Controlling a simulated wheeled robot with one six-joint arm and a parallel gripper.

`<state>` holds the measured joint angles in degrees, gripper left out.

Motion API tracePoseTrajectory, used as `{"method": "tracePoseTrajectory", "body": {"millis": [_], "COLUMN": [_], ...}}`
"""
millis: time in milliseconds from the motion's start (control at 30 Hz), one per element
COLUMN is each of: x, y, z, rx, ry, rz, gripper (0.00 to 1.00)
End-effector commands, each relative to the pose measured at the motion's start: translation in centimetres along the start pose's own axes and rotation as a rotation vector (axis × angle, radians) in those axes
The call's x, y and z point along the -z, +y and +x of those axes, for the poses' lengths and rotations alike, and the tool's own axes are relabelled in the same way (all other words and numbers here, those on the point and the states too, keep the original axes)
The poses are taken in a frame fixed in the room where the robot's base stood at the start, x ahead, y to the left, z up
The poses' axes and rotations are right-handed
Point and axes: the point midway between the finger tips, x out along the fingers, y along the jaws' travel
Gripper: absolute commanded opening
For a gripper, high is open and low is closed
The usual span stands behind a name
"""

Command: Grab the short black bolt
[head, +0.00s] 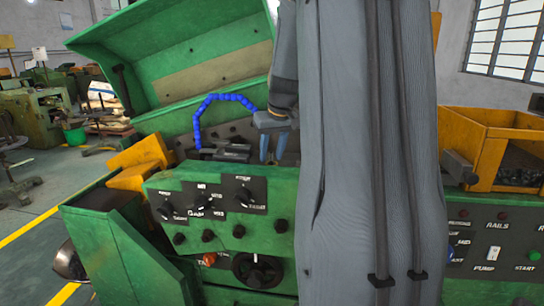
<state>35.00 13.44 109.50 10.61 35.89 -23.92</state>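I cannot make out a single short black bolt. A yellow bin (487,135) at the right holds a heap of small dark pieces (520,176), too small to tell apart. My gripper (273,158) points down over the green machine, left of my grey arm, well to the left of the bin. Its two bluish fingers are apart with a gap between them, and I see nothing held. My arm hides the middle of the picture, including part of the bin's left side.
The green machine (165,198) has a raised green lid (180,50) and a front panel with knobs. A blue segmented hose (197,122) arches left of my gripper. A control panel (495,240) sits below the bin. Open floor with yellow lines (40,225) lies at left.

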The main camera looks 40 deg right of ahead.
Motion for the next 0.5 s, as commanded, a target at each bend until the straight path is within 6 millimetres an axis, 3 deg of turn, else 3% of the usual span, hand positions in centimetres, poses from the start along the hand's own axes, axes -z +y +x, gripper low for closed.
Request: {"method": "tracePoseTrajectory", "body": {"millis": [300,500], "x": [0.01,0.02], "y": [-0.10,-0.11], "z": [0.47,0.45], "rx": [0.001,0.001], "ry": [0.000,0.000], "rz": [-0.001,-0.001], "gripper": [0.31,0.00]}}
